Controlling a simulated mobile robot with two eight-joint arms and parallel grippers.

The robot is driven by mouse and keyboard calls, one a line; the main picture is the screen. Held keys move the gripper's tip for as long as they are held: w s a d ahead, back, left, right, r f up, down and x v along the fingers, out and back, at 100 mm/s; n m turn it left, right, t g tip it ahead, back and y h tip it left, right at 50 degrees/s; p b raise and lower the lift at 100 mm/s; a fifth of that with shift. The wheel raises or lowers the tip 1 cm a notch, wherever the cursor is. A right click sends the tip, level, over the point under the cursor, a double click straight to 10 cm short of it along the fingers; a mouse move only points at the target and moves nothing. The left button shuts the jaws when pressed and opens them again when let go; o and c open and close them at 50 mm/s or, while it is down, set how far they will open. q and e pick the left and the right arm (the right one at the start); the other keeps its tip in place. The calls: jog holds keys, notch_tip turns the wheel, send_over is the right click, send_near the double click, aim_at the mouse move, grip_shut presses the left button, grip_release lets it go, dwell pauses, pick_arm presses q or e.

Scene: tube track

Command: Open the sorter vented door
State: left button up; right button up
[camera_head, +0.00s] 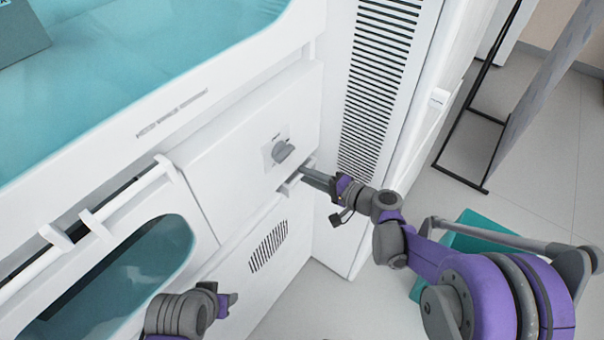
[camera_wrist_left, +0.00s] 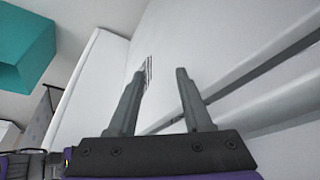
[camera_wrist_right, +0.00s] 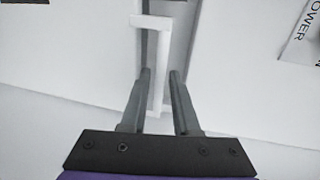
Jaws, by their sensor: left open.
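The white sorter cabinet has a tall vented panel (camera_head: 380,80) with dark slots and a lower panel (camera_head: 290,225) with a small vent patch. A white handle (camera_head: 290,187) sits near the corner beside the dark knob (camera_head: 283,151); it also shows in the right wrist view (camera_wrist_right: 156,95). My right gripper (camera_head: 309,175) is at this handle. In the right wrist view its fingers (camera_wrist_right: 160,74) lie either side of the handle; firm contact is unclear. My left gripper (camera_wrist_left: 161,72) is open and empty near the cabinet front. No open gap shows at the vented panels.
A white rail (camera_head: 110,215) runs above a teal window (camera_head: 120,270) on the cabinet's left. A teal box (camera_head: 475,235) stands on the floor behind my right arm. A dark-framed stand (camera_head: 530,100) is at right. Bare floor (camera_head: 535,185) lies between.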

jog(key=shift+x, duration=1.15)
grip_shut()
dwell(0.6)
